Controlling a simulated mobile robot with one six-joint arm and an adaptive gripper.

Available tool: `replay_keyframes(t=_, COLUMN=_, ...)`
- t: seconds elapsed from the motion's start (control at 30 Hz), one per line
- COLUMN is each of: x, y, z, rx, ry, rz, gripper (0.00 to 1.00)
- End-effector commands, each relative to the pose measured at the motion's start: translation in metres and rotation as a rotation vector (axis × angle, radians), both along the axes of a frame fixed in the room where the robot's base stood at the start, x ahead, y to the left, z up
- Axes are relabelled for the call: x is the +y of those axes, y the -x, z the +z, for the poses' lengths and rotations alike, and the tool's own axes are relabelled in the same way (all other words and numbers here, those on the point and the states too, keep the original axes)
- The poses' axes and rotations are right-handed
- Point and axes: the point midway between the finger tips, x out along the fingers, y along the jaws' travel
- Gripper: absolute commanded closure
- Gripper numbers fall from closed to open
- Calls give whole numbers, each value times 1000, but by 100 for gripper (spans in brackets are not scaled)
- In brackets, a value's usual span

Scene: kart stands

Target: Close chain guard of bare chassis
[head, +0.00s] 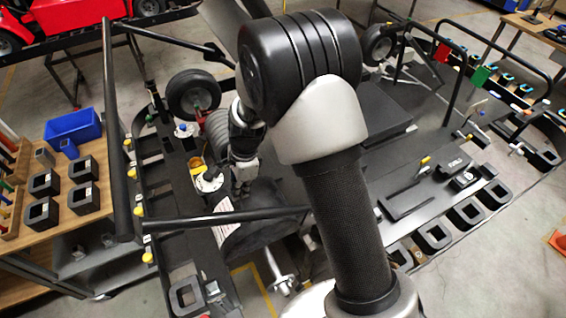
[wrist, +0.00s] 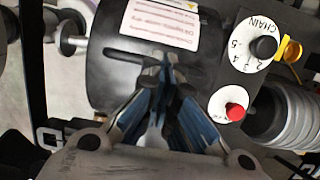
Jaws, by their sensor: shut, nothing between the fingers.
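The chain guard appears to be the black curved cover with a white and red warning label (wrist: 120,65), filling the upper middle of the wrist view. In the head view this dark cover (head: 262,198) sits on the bare chassis (head: 375,165), partly behind a black bar. Whether it stands open or closed I cannot tell. My gripper (head: 240,192) is shut and empty, pointing down at the cover. In the wrist view its blue-sided fingers (wrist: 165,72) meet over the cover's lower edge; contact is unclear. A round white dial marked CHAIN (wrist: 258,45) with a black knob lies right of the cover.
A red button on a white disc (wrist: 234,111) and a ribbed grey cylinder (wrist: 288,118) lie right of the fingers. A black bar (head: 225,217) crosses near my gripper. A bench with a blue bin (head: 73,130) and black blocks stands left. Open floor shows lower right.

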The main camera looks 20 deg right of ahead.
Motion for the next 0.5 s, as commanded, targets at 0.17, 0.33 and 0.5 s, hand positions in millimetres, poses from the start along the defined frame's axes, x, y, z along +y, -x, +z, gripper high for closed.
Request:
replay_keyframes(t=0.17, x=0, y=0, z=0, rx=0, ry=0, rz=0, gripper=100)
replay_keyframes(t=0.33, x=-1, y=0, z=1, rx=0, ry=0, rz=0, gripper=100)
replay_keyframes(t=0.5, x=-11, y=-2, z=18, rx=-1, ry=0, rz=-1, gripper=100)
